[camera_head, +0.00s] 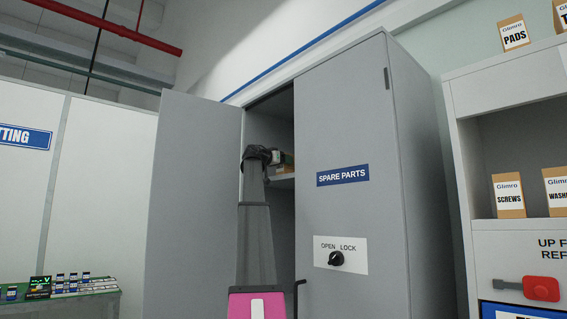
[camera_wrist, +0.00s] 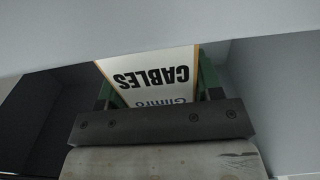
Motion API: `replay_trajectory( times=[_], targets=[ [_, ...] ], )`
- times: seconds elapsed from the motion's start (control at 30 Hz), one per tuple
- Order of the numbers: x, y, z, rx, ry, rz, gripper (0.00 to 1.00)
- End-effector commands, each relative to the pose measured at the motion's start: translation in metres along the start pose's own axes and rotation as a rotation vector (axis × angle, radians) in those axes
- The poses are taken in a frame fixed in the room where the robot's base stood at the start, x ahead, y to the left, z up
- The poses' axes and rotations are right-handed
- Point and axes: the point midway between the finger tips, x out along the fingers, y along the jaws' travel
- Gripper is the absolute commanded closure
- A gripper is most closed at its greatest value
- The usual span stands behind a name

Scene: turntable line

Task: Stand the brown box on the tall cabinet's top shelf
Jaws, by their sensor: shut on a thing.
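The tall cabinet (camera_head: 350,120) is grey. Its left door (camera_head: 195,190) stands open and its right door, marked SPARE PARTS, is closed. My gripper (camera_head: 276,157) reaches through the open side, at the height of a shelf (camera_head: 284,182). The brown box (camera_wrist: 155,75) has a white label reading CABLES and Glimro, upside down in the wrist view. It sits between my gripper's green fingers (camera_wrist: 158,88), which are shut on it. In the head view the box (camera_head: 288,158) is mostly hidden by my gripper. Whether it touches the shelf cannot be told.
The closed right door's edge is close to the right of my arm. A shelving unit (camera_head: 461,150) with labelled boxes (camera_head: 509,195) and a red handle (camera_head: 541,289) stands at right. A table (camera_head: 70,305) with small goods is at lower left.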

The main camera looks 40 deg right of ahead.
Motion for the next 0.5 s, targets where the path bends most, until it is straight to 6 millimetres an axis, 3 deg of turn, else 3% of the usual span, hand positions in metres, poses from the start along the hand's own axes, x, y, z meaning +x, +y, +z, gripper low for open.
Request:
replay_trajectory(
  times=[0.17, 0.2, 0.27, 0.5],
  targets=[
    [0.0000, -0.0001, 0.0003, 0.000, 0.001, 0.000, 0.74],
    [-0.0001, -0.0001, 0.0015, 0.000, 0.000, 0.000, 0.37],
    [0.0000, -0.0002, 0.0010, 0.000, 0.000, 0.000, 0.18],
    [0.0000, -0.0002, 0.0009, 0.000, 0.000, 0.000, 0.15]
  ],
)
